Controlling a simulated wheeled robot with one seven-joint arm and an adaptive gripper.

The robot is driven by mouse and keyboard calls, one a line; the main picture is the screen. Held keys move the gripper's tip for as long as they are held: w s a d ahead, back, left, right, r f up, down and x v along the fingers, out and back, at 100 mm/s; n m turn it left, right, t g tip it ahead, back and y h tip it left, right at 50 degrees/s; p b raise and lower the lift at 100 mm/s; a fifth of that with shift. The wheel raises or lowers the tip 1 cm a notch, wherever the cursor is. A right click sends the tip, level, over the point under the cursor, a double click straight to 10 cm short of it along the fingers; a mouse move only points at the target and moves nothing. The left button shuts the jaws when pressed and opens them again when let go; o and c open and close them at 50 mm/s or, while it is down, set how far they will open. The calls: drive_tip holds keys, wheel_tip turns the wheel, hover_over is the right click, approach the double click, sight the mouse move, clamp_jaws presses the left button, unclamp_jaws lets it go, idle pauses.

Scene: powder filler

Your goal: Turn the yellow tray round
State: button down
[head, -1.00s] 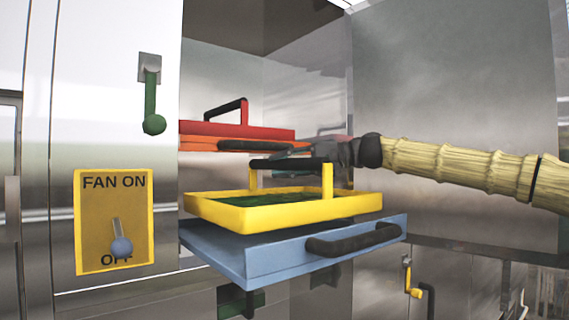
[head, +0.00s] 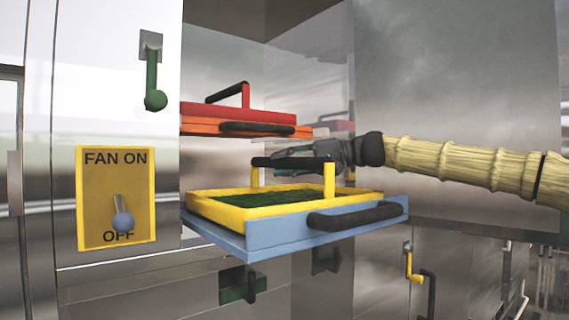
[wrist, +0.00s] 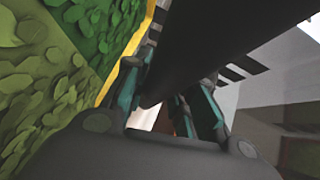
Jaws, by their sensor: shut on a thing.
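The yellow tray (head: 285,208), with green contents (head: 265,201), sits low in the blue drawer (head: 270,241) in the head view. Its black bar handle (head: 278,162) stands on yellow posts above it. My gripper (head: 305,155) comes in from the right and is shut on this handle. In the wrist view the dark handle (wrist: 185,35) runs between the fingers (wrist: 170,95), and the green contents (wrist: 45,80) show at the left. The tray's underside is hidden by the blue drawer's walls.
A red tray (head: 240,113) sits on an orange drawer (head: 205,127) just above and behind. The blue drawer's black handle (head: 355,215) juts out in front. A yellow fan switch plate (head: 92,200) and green lever (head: 151,85) are at the left. A cabinet wall stands behind my arm.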

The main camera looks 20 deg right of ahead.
drive_tip(key=shift+r, duration=0.1)
drive_tip(key=c, duration=1.1)
unclamp_jaws()
drive_tip(key=shift+s, duration=0.1)
drive_tip(key=v, duration=0.7)
drive_tip(key=shift+d, duration=0.25)
